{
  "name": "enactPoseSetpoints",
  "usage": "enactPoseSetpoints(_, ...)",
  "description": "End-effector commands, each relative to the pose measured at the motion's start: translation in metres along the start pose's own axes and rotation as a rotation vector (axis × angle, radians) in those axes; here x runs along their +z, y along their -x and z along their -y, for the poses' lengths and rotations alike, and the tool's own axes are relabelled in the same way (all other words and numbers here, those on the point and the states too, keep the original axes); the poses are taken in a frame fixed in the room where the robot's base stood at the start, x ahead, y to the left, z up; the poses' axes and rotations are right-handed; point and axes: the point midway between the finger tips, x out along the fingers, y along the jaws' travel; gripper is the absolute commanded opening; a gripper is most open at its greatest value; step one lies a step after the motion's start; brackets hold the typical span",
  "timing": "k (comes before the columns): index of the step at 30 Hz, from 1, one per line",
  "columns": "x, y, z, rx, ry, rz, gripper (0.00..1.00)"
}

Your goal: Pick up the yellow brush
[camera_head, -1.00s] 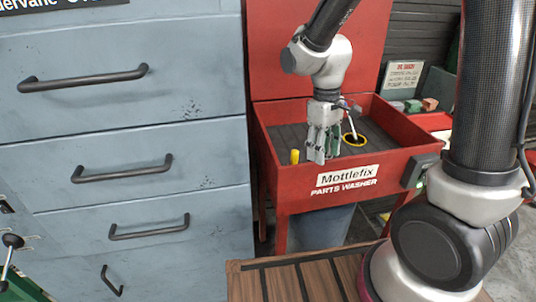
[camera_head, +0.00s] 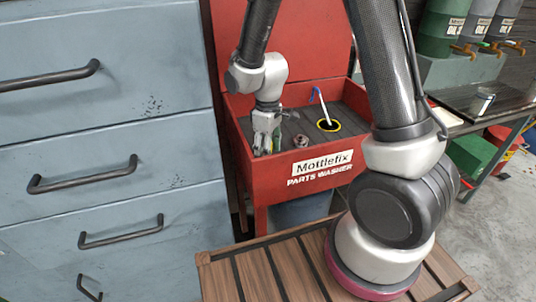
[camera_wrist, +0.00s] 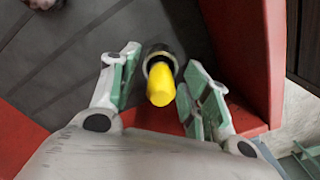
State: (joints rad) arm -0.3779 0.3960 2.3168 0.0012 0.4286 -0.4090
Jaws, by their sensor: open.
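The yellow brush (camera_wrist: 161,84) shows in the wrist view with its rounded yellow end pointing toward the camera. A dark ring with a pale rim surrounds it farther down. My gripper (camera_wrist: 160,72) is open, with one green-padded finger on each side of the brush. I cannot tell whether either finger touches it. In the head view, my gripper (camera_head: 266,143) points down into the left front part of the red parts washer (camera_head: 320,178). The brush cannot be made out there and seems hidden by the gripper.
The washer's red wall (camera_wrist: 250,60) is close to the right finger. A small metal part (camera_head: 301,141) lies right of my gripper. Beyond it, a blue-tipped white stick (camera_head: 322,104) stands in a yellow-rimmed hole (camera_head: 329,125). Grey drawers (camera_head: 100,150) stand at the left.

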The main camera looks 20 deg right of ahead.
Motion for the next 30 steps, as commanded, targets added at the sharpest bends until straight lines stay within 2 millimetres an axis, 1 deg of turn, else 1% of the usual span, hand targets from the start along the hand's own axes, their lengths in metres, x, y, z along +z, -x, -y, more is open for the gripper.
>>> enactPoseSetpoints(6,0.000,-0.002,0.000,0.000,0.000,0.000,0.47)
enactPoseSetpoints(8,0.000,-0.001,0.000,0.000,0.000,0.000,0.38)
enactPoseSetpoints(9,0.000,-0.001,0.000,0.000,0.000,0.000,0.31)
enactPoseSetpoints(14,0.000,-0.001,0.000,0.000,0.000,0.000,0.01)
enactPoseSetpoints(15,0.000,-0.001,0.000,0.000,0.000,0.000,0.00)
enactPoseSetpoints(22,0.000,-0.001,0.000,0.000,0.000,0.000,0.00)
enactPoseSetpoints(24,-0.001,0.002,0.000,0.001,0.000,-0.002,0.00)
enactPoseSetpoints(26,-0.001,0.009,0.000,0.001,0.000,-0.003,0.00)
enactPoseSetpoints(29,-0.001,0.027,-0.001,0.002,0.000,-0.005,0.00)
enactPoseSetpoints(30,-0.002,0.036,-0.001,0.003,0.000,-0.006,0.00)
